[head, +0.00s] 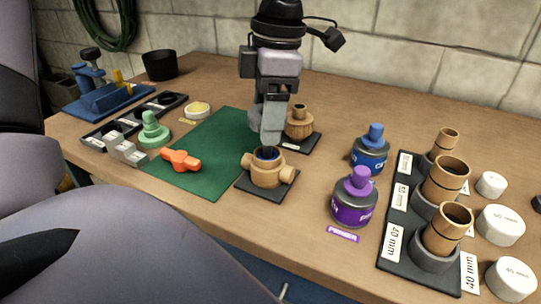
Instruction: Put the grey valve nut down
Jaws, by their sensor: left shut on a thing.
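My left gripper (270,138) points down over the green mat's right side, just above and behind a brass valve body (268,172). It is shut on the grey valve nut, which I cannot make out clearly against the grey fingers. The valve body has side ports and a dark blue opening on top, and it stands on a dark square plate. I cannot tell whether the fingertips touch it. A second brass fitting (299,124) stands on a dark plate just behind and right of the gripper. My right gripper is not in view.
The green mat (210,172) has an orange handle (181,160) at its left. Left are a green stepped part (152,131), grey blocks (124,148) and a blue vise (104,97). Right are blue (369,152) and purple (353,202) cans and a rack of copper pipes (400,235).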

